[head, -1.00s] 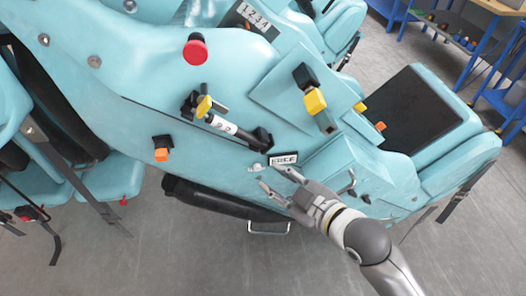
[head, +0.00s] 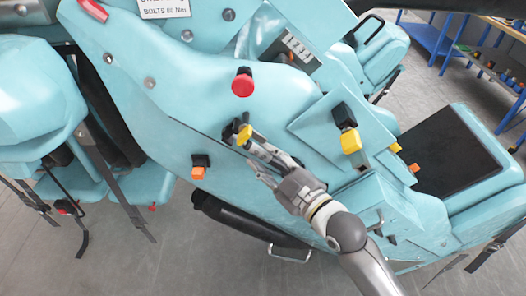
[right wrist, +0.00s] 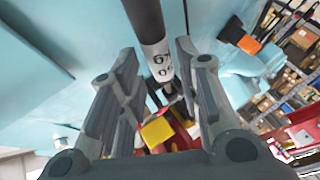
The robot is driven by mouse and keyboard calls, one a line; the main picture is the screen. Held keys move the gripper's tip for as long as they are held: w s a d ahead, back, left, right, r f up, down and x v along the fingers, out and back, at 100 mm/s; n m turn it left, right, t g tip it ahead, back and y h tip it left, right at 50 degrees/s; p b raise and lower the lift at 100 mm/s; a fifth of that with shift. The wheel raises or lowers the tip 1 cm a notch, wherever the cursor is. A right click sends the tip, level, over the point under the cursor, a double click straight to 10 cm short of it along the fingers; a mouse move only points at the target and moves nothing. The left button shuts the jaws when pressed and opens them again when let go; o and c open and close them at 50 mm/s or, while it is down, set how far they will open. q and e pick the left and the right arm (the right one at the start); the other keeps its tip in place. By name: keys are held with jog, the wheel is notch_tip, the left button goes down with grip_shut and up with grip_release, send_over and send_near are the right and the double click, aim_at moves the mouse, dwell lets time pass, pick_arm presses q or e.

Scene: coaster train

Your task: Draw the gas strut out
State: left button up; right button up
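The gas strut (right wrist: 150,30) is a black tube with a pale numbered label. In the right wrist view it runs down from the top edge between the two fingers of my right gripper (right wrist: 152,85). The fingers stand apart, one on each side, and I see gaps between them and the tube. In the head view my right gripper (head: 255,155) covers most of the strut. A yellow clip (head: 244,134) sits at the strut's upper-left end on the turquoise car body (head: 190,105); yellow also shows beyond the fingers in the right wrist view. My left gripper is not in view.
A red knob (head: 242,84) stands above the strut. An orange-tipped fitting (head: 198,172) is at its lower left, and a yellow-handled latch (head: 350,141) at its right. A black cylinder (head: 243,220) lies along the body's lower edge. Grey floor (head: 180,265) is clear below.

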jog(key=shift+x, duration=0.85)
grip_shut()
